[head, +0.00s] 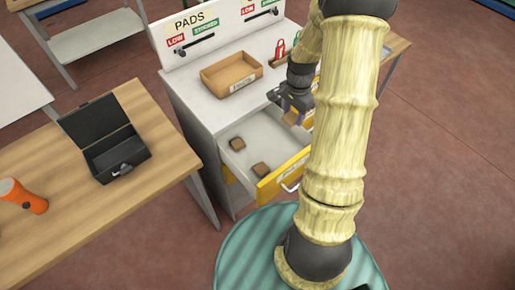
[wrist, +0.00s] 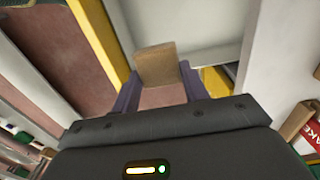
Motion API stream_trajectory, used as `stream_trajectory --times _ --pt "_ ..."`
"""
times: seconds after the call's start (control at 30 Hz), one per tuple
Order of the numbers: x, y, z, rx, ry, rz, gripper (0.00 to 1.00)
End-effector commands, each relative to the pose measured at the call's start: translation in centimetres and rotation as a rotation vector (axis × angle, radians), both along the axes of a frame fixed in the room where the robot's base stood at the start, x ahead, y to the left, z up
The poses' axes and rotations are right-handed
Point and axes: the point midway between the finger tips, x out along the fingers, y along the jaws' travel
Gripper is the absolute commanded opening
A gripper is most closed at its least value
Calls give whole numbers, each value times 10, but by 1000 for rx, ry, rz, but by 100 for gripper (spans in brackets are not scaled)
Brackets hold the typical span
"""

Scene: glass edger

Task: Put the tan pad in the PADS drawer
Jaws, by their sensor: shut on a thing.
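My gripper (head: 291,103) is shut on the tan pad (head: 290,118) and holds it above the right part of an open drawer (head: 285,178). In the wrist view the tan pad (wrist: 157,64) sits between the two purple fingers of my gripper (wrist: 160,82), with the pale drawer floor behind it. The drawer has a yellow front and a light inside. Two brown pads (head: 237,144) lie apart in it. My arm hides the drawer's right end. The word PADS (head: 189,20) stands on the board above the cabinet; the drawer's own label is not readable.
A wooden tray (head: 207,84) sits on the white cabinet top (head: 195,98). Red tags (head: 280,48) stand near the back right. At left a wooden table (head: 70,215) bears an open black case (head: 122,160) and an orange flashlight (head: 22,195). The drawer's middle is clear.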

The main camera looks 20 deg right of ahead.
Motion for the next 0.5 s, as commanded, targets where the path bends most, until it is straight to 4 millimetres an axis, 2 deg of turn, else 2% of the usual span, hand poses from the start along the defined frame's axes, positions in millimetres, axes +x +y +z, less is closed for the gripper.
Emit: stream_trajectory --times 0.03,0.17,0.33,0.5 --pt "0 0 -15 1 1 0 23" --pt "-1 0 -40 1 4 0 23" --pt "-1 0 -85 1 4 0 23" --pt "0 0 -103 1 0 0 23"
